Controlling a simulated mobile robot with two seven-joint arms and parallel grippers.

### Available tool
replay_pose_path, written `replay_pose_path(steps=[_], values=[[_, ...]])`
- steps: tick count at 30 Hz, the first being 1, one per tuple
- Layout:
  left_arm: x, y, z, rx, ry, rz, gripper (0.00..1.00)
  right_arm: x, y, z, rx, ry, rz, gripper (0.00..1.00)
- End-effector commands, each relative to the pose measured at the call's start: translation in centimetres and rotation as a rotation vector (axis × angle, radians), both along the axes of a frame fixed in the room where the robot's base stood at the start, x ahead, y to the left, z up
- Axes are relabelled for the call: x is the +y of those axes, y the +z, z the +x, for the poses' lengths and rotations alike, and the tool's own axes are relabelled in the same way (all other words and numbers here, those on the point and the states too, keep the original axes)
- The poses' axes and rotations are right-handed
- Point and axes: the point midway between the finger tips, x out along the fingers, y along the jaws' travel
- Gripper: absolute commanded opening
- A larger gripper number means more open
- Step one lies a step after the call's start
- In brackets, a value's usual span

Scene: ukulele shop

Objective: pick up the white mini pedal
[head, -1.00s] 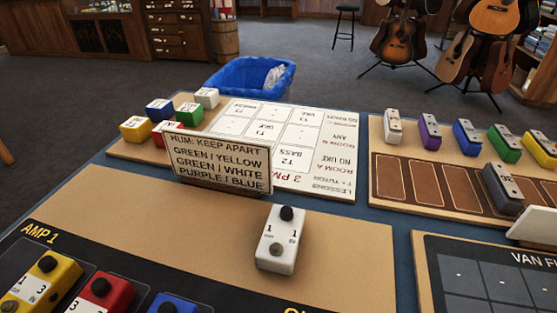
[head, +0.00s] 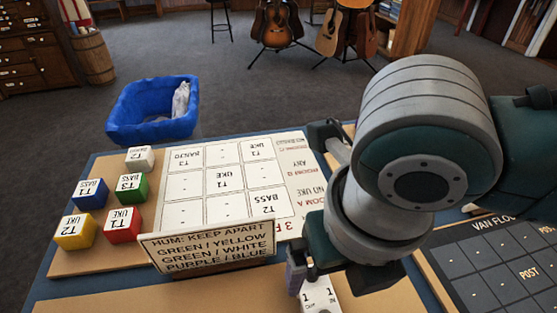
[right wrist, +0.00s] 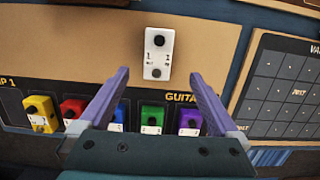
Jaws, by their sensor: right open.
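The white mini pedal (head: 319,296) lies on the tan board at the bottom of the head view, partly hidden by my right gripper and cut by the frame edge. In the right wrist view the white pedal (right wrist: 158,60) shows whole, with a black knob, just beyond the fingertips. My right gripper (right wrist: 160,76) is open and empty, its two purple fingers spread to either side of the pedal's line. In the head view one finger of the right gripper (head: 297,274) shows beside the pedal. My left gripper is out of view.
Several coloured pedals stand in a row near the gripper, including a green pedal (right wrist: 152,117). A hum sign (head: 207,247) stands left of the white pedal. Coloured blocks, including a yellow block (head: 76,231), sit by the lesson board (head: 186,216).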

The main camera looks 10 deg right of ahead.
Motion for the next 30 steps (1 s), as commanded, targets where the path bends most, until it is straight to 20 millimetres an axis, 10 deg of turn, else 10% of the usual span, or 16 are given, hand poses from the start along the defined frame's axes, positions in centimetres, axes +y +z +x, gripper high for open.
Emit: replay_pose_path(steps=[18, 30], values=[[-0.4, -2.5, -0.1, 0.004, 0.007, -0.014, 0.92, 0.6, -8.3, 1.3, 0.0, -0.003, 0.002, 0.97], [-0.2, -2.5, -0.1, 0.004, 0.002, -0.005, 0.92, 0.6, -8.6, 1.4, -0.002, -0.003, 0.004, 0.87]])
